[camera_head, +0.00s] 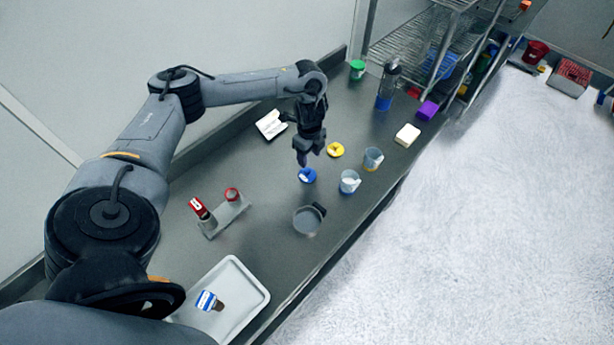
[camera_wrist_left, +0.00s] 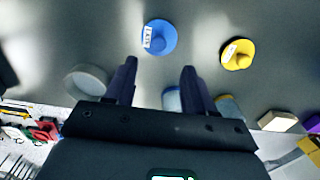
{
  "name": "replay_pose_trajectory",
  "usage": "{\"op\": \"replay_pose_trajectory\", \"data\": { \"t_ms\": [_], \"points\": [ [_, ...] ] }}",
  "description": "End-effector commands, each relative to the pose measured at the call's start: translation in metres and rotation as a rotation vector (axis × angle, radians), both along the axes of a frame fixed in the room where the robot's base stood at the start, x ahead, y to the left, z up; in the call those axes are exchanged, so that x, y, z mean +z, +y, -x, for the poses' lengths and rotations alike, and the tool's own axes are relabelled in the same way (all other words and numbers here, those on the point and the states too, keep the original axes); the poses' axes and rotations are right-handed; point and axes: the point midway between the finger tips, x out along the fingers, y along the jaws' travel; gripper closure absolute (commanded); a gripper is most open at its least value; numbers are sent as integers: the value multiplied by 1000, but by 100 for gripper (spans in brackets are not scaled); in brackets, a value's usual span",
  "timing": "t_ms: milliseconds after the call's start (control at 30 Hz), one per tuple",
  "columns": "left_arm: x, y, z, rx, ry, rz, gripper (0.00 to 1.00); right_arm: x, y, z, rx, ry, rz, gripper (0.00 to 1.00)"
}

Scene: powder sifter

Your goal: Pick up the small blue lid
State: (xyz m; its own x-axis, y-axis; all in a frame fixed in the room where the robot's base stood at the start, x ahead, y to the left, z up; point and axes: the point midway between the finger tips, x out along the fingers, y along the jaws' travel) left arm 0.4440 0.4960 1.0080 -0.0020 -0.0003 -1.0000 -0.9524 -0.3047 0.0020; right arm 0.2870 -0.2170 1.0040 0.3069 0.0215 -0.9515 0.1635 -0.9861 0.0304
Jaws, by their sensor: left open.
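The small blue lid (camera_head: 307,175) lies flat on the grey metal counter in the head view. In the left wrist view the blue lid (camera_wrist_left: 160,37) has a white label and a knob, and sits beyond the fingertips, between their lines. My left gripper (camera_head: 308,158) is just above the lid in the head view, pointing down. In the wrist view its two fingers (camera_wrist_left: 158,66) are apart with nothing between them. My right gripper is not in view.
A yellow lid (camera_head: 335,150) lies close to the blue one. Two clear cups, one here (camera_head: 349,182) and one here (camera_head: 373,158), stand to the right. A round grey sieve (camera_head: 307,220) is nearer. A white tray (camera_head: 262,296) is at the front. A shaker bottle (camera_head: 387,88) stands farther back.

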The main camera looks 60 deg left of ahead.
Motion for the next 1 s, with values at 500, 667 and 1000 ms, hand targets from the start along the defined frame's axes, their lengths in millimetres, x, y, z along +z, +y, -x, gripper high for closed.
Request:
{"op": "replay_pose_trajectory", "data": {
  "t_ms": [500, 667, 1000],
  "points": [
    [-52, 3, 5, -1, 0, -1, 46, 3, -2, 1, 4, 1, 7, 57],
    [-70, 4, 5, -2, 0, 0, 46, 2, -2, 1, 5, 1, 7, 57],
    [-76, 4, 5, -2, -1, 1, 46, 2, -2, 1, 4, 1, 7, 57]
  ]
}}
